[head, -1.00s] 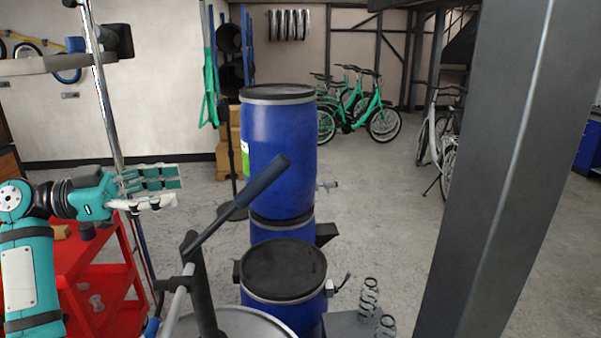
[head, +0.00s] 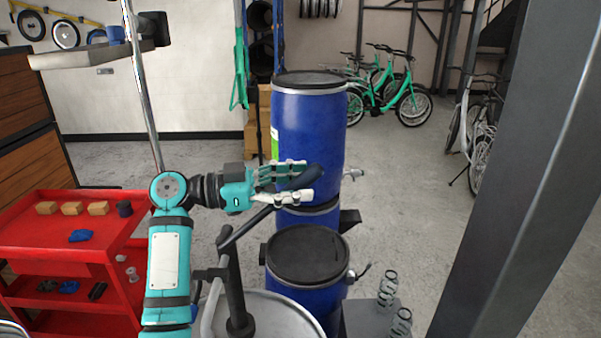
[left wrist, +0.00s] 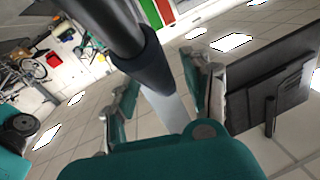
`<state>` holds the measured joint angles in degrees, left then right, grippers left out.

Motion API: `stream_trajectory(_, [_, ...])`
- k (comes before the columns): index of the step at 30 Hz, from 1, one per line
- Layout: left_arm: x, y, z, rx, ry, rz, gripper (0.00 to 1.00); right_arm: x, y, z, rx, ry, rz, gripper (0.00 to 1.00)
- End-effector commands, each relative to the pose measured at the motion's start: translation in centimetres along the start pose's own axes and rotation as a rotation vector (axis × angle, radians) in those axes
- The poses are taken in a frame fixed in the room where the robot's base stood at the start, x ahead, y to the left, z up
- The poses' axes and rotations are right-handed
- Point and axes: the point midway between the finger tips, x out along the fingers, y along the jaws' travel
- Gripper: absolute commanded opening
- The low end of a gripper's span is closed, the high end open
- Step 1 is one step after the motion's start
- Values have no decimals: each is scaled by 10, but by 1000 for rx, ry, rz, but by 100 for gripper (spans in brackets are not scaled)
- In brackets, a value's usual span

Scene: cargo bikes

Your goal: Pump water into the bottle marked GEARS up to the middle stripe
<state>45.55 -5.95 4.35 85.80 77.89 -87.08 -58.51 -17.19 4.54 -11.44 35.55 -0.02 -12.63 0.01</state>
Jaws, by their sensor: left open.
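The pump lever is a slanting dark bar whose thick grip (head: 309,178) points up and right from the black pump post (head: 236,290) on a pale round drum lid (head: 275,315). My left gripper (head: 303,181) is open, with one finger above the grip and the other below it. In the left wrist view the dark grip (left wrist: 150,65) passes between the two spread fingers; firm contact cannot be told. No bottle marked GEARS and no middle stripe can be made out. My right gripper is not in view.
Blue drums (head: 310,125) with black lids stand right beside the lever. Wire coils (head: 388,289) sit at lower right. A red cart (head: 75,225) with small blocks is at left, and a grey pillar (head: 520,190) at right. Open floor lies behind.

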Motion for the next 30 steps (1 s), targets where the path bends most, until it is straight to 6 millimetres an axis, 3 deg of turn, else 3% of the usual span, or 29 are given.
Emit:
stream_trajectory(12, [9, 0, 1, -1, -1, 0, 49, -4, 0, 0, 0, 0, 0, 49])
stream_trajectory(23, [9, 0, 1, -1, -1, 1, 2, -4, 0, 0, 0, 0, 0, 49])
stream_trajectory(30, [9, 1, 1, 0, -1, 2, 0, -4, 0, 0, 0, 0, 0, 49])
